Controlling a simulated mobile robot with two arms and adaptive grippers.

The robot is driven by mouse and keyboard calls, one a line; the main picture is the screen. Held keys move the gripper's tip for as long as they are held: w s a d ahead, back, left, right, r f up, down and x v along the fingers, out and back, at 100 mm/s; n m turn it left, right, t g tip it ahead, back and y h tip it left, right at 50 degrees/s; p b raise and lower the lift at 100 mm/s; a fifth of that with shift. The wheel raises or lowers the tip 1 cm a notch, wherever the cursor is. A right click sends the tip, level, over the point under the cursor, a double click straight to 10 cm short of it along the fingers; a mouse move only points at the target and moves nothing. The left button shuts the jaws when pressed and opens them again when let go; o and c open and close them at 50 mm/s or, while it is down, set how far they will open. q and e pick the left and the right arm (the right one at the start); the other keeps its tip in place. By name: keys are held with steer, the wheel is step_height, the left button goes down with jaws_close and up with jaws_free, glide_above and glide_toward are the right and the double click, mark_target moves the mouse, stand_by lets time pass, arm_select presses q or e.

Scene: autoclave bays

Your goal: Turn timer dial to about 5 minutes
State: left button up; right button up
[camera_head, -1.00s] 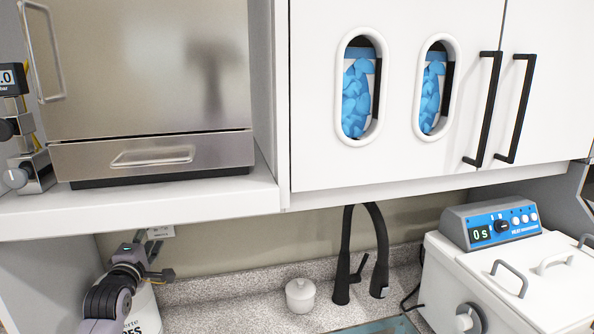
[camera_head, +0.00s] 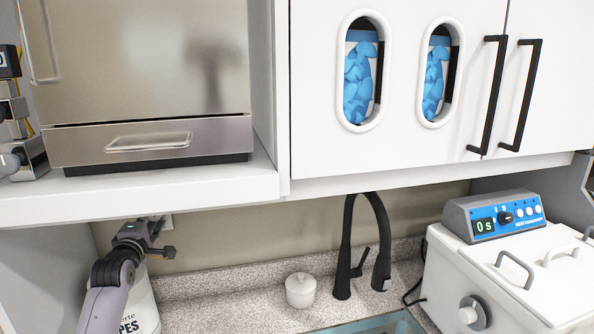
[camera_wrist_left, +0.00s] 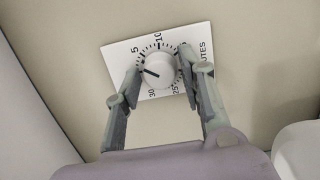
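The timer dial (camera_wrist_left: 158,70) is a round white knob on a white plate (camera_wrist_left: 120,55) with black minute marks, in the left wrist view. Its black pointer line points left, between the 30 and the 5. My left gripper (camera_wrist_left: 160,62) is open with one finger on each side of the knob. Small gaps seem to show; contact cannot be told. In the head view my left gripper (camera_head: 156,238) is at the back wall under the shelf, mostly hiding the plate (camera_head: 166,222). My right gripper is not in view.
A white wipes tub (camera_head: 143,305) stands right below my left gripper. The white shelf (camera_head: 140,195) with a steel autoclave (camera_head: 150,80) hangs above. A lidded white pot (camera_head: 300,290), a black faucet (camera_head: 350,245) and a water bath (camera_head: 500,280) are to the right.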

arm_select(q)
steer(key=c, duration=0.5)
steer(key=shift+m+p, duration=0.4)
steer(key=shift+f, duration=0.1)
steer(key=shift+m+p, duration=0.3)
steer(key=shift+m, duration=0.3)
